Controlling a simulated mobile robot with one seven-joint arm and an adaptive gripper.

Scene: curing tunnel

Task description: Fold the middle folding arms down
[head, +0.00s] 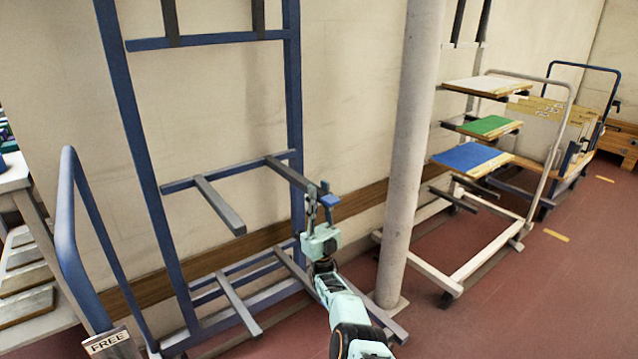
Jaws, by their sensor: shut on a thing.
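A blue rack frame (296,130) stands against the wall. Its middle crossbar carries two grey folding arms. The left middle arm (219,204) sticks out from the bar toward me, with its end free. The right middle arm (286,173) also sticks out from the bar. My gripper (320,192) is at the outer end of the right middle arm and is shut on it. The gripper's fingers partly hide that end.
Two dark upper arms (170,22) stand upright at the top crossbar. Lower arms (238,304) stick out near the floor. A pale round column (408,150) stands close to the right of my arm. A "FREE" sign (108,343) hangs on a blue handle at front left. Shelved trolleys stand at right.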

